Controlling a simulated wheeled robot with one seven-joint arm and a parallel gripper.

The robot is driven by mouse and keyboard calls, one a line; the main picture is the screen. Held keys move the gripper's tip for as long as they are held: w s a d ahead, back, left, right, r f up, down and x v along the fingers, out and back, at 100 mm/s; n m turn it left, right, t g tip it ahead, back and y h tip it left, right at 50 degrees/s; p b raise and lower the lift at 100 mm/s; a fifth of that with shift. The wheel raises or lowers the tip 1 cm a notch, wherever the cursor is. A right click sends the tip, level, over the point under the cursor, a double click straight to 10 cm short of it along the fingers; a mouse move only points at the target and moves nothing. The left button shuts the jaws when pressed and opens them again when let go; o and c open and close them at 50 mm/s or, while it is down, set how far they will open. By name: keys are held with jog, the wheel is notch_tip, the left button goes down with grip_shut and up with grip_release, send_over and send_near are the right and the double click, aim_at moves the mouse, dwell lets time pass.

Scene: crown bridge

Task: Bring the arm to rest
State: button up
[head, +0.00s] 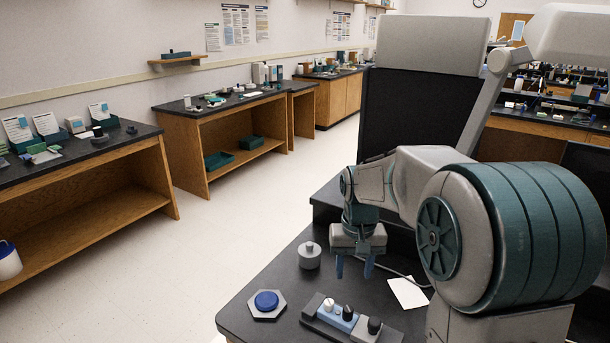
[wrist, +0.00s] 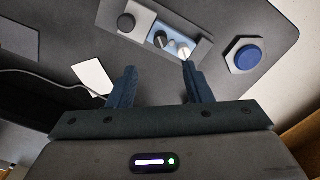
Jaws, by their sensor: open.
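My gripper (head: 354,268) hangs from my arm above the dark bench top (head: 262,318) at the front of the head view, its blue fingers pointing down. In the wrist view my gripper (wrist: 161,84) is open, with nothing between its two fingers. The fingers look apart from everything on the bench.
Below are a panel with knobs (head: 325,316), a blue button on a hexagonal base (head: 267,303), a grey knobbed cylinder (head: 310,257) and a white card (head: 408,293) beside a cable. A large dark panel (head: 402,115) stands behind. Open floor (head: 235,225) lies left.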

jog(key=s+r+t+p, duration=0.2)
jog(key=s+r, duration=0.1)
jog(key=s, duration=1.6)
jog(key=shift+s+r+n+t, duration=0.3)
jog(key=shift+s+r, duration=0.1)
